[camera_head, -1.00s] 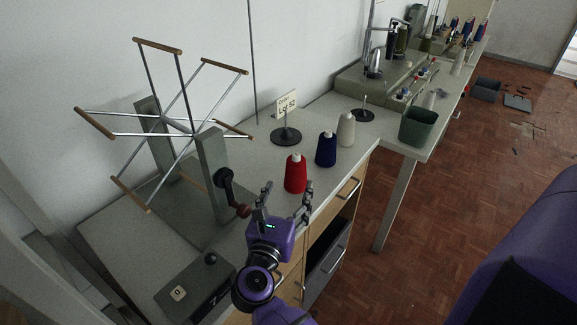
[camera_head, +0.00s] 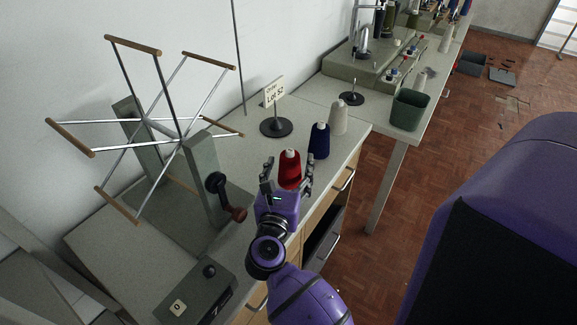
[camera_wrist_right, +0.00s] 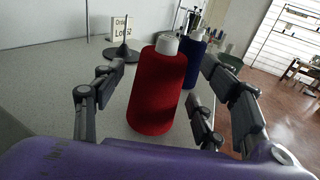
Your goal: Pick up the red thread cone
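The red thread cone (camera_head: 289,169) stands upright on the grey worktop, nearest in a row of three cones. In the right wrist view the red cone (camera_wrist_right: 157,92) stands between the spread fingers. My right gripper (camera_head: 287,174) is open, with its fingers on either side of the cone; it also shows in the right wrist view (camera_wrist_right: 160,105). A gap shows left of the cone; I cannot tell whether the right finger touches it. My left gripper is not in view.
A blue cone (camera_head: 318,141) stands close behind the red one, then a cream cone (camera_head: 339,118). A black spindle stand (camera_head: 277,127) with a lot card is behind. A skein winder (camera_head: 205,170) with a crank stands left. A green bin (camera_head: 408,110) is at right.

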